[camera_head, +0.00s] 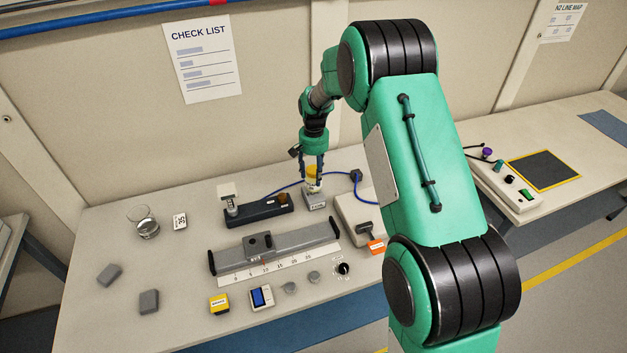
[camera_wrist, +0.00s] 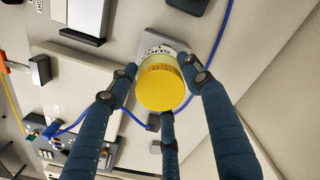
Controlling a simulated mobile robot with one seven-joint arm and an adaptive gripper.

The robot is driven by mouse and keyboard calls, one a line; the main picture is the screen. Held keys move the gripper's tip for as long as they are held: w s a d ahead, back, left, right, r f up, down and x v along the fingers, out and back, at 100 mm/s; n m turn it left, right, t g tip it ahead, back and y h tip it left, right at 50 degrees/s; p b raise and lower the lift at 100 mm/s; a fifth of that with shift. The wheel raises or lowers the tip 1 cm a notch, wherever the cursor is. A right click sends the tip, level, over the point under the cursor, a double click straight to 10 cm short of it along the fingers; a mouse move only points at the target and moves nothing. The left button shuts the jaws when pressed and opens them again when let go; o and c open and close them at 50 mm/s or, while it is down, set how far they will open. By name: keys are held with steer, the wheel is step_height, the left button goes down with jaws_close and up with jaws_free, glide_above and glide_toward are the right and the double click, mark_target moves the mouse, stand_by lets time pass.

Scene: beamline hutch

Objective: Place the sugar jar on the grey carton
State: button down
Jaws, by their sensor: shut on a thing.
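The sugar jar (camera_wrist: 161,82) has a yellow lid and a pale label with dark letters, partly hidden. It stands upright between the fingers of my gripper (camera_head: 313,172), which are shut around it. In the head view the sugar jar (camera_head: 312,184) is directly over the grey carton (camera_head: 314,201), a small grey box near the back of the bench. The jar's base looks at or very near the carton's top; I cannot tell whether they touch. In the wrist view part of the grey carton (camera_wrist: 176,45) shows behind the jar, and my gripper (camera_wrist: 160,85) surrounds the lid.
A dark block with a blue cable (camera_head: 258,211) lies left of the carton. A pale box (camera_head: 356,216) is close on its right. A grey rail with a slider (camera_head: 275,248) lies in front. A glass beaker (camera_head: 146,224) stands at left. The back left of the bench is clear.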

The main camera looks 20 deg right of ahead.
steer(key=shift+w, duration=0.3)
steer(key=shift+f+b, duration=0.45)
steer(key=shift+f, duration=1.25)
steer(key=shift+f, duration=0.1)
steer(key=c, duration=0.8)
jaws_free()
step_height(320, 180, up, 12)
steer(key=shift+r+p, duration=0.1)
steer(key=shift+p, duration=0.95)
